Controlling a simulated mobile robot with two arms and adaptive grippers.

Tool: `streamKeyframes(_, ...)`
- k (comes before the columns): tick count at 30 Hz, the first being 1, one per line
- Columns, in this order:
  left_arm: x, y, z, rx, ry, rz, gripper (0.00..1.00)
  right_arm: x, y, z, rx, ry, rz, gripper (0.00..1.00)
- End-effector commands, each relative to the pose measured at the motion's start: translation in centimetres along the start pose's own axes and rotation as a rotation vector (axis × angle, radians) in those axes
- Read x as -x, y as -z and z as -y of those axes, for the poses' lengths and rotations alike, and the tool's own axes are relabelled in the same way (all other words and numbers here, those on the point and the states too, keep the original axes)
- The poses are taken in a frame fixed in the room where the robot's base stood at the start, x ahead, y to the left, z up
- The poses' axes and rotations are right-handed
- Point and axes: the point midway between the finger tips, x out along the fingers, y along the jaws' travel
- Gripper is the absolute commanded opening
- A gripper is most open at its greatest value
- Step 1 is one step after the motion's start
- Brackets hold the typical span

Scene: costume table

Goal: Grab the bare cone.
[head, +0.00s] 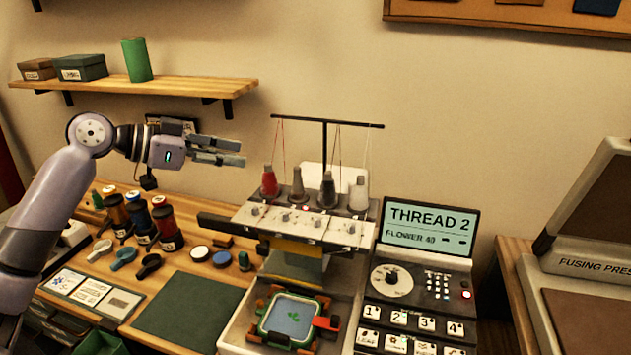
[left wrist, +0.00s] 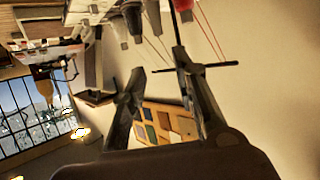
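Several thread cones stand in a row on top of the embroidery machine (head: 305,226). From the left they are a red cone (head: 269,182), a smaller grey cone (head: 298,184) that looks bare, a dark grey cone (head: 328,188) and a white cone (head: 359,194). In the left wrist view the grey cone (left wrist: 153,15) shows at the top edge beside the red cone (left wrist: 183,6). My left gripper (head: 244,153) is open and empty, above and left of the cones and touching none. My right gripper is out of view.
A thread stand (head: 323,124) rises behind the cones, with thin threads hanging from its crossbar. A screen (head: 428,228) reading "THREAD 2" stands right of the machine. Spools (head: 163,228) and a green mat (head: 190,310) are at the left. A wall shelf (head: 190,87) is above my left arm.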

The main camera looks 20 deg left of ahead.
Motion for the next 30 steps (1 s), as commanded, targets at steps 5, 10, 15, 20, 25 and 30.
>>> streamKeyframes(5,-3.7,0.4,-0.2,0.003,-0.006,0.001,0.27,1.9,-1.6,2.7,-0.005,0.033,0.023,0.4)
streamKeyframes(10,-7.5,0.3,-0.2,0.004,-0.006,0.001,0.27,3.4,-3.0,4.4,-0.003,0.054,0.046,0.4)
streamKeyframes(15,-10.3,0.1,-0.2,0.003,-0.004,0.001,0.27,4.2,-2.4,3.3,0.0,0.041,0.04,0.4)
streamKeyframes(20,-11.4,-0.1,-0.2,0.001,-0.003,0.003,0.27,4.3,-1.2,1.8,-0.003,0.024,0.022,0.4)
streamKeyframes(25,-13.2,-0.1,-0.3,0.004,-0.005,0.005,0.27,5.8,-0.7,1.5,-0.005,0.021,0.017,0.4)
streamKeyframes(30,-15.6,-0.3,-0.2,0.004,-0.003,0.003,0.27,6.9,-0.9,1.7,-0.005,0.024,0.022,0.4)
